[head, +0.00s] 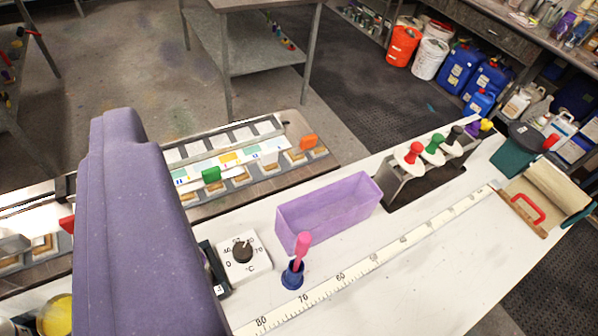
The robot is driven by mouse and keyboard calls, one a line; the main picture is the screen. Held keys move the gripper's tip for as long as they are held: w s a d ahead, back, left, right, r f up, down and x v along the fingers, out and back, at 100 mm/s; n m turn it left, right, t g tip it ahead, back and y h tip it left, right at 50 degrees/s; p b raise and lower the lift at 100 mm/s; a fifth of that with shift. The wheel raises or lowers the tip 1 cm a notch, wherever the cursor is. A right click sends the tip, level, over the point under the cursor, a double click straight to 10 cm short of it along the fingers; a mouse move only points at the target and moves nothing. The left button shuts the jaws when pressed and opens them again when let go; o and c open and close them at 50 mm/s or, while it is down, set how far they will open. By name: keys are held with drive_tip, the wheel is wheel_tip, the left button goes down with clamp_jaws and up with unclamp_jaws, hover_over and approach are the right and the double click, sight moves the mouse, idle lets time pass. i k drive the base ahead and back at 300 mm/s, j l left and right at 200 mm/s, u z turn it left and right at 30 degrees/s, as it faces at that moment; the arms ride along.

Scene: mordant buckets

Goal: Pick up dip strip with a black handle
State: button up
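A black handle (453,137) stands in the metal rack at the right of the white bench, with a pale disc around its base. It is upright, and its strip below is hidden in the rack. A green handle (434,144) and a red handle (413,152) stand in the same rack, left of the black one. A large purple shape at the left, probably part of my arm, covers the near left of the view. I see no gripper fingers, and nothing is seen touching the black handle.
The metal rack (402,190) stands behind a long ruler (380,256). A purple trough (330,207), a pink-handled tool in a blue cup (293,273) and a dial box (245,262) stand left of it. A dark green bin (512,157) and red-handled board (530,213) are at right.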

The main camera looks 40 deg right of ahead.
sight(450, 146)
drive_tip(key=z, duration=1.65)
drive_tip(key=u, duration=0.4)
drive_tip(key=i+l+u, duration=0.2)
drive_tip(key=l, duration=0.15)
drive_tip(key=i+l+u, duration=0.2)
drive_tip(key=l, duration=0.15)
drive_tip(key=l+u, duration=0.25)
drive_tip(key=l, duration=0.15)
drive_tip(key=i+l+u, duration=0.2)
drive_tip(key=l, duration=0.25)
drive_tip(key=i+l, duration=0.1)
drive_tip(key=l, duration=1.1)
drive_tip(key=i, duration=0.05)
